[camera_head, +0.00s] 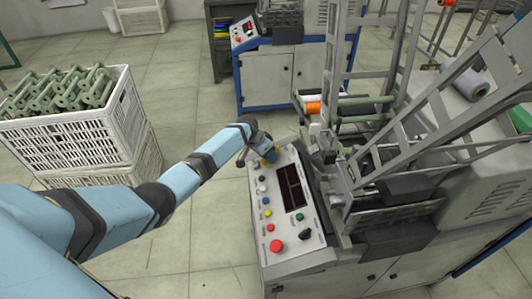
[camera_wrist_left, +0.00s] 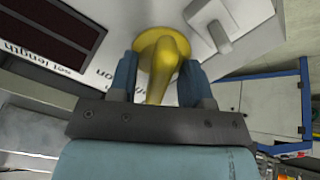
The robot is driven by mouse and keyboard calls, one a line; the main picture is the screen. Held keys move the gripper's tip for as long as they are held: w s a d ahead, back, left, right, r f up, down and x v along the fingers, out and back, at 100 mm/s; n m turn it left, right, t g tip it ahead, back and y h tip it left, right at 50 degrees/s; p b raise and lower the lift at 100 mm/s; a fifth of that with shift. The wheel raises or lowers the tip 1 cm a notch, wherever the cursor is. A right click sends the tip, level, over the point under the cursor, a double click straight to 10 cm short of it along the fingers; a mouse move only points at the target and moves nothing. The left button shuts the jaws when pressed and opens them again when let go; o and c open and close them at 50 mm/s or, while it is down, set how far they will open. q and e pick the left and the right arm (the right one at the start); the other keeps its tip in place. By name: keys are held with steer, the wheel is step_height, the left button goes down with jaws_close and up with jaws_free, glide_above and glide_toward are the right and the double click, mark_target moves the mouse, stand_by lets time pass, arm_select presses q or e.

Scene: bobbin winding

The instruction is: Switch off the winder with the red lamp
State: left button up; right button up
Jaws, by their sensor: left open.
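The near winder's control panel (camera_head: 282,262) carries a dark display (camera_head: 290,187), several coloured buttons and a large red button (camera_head: 276,246). My left gripper (camera_head: 266,150) is at the panel's far end, over a yellow switch handle (camera_head: 271,156). In the left wrist view, the yellow handle (camera_wrist_left: 157,60) stands between the two blue fingers of the open gripper (camera_wrist_left: 157,82). I cannot tell whether the fingers touch it. A small red button or lamp (camera_head: 270,227) shows on this panel; whether it is lit is unclear. My right gripper is not in view.
A second winder (camera_head: 278,75) with its own panel (camera_head: 243,32) stands behind. White crates (camera_head: 62,141) with green bobbins stand at the left. The near winder's metal frame (camera_head: 391,90) rises right of the panel. A pale switch (camera_wrist_left: 210,30) is close beside the yellow handle.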

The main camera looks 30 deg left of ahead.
arm_select(q)
steer(key=p+v, duration=0.2)
steer(key=v, duration=1.1)
steer(key=shift+s+a+r, duration=0.15)
steer(key=shift+r, duration=0.2)
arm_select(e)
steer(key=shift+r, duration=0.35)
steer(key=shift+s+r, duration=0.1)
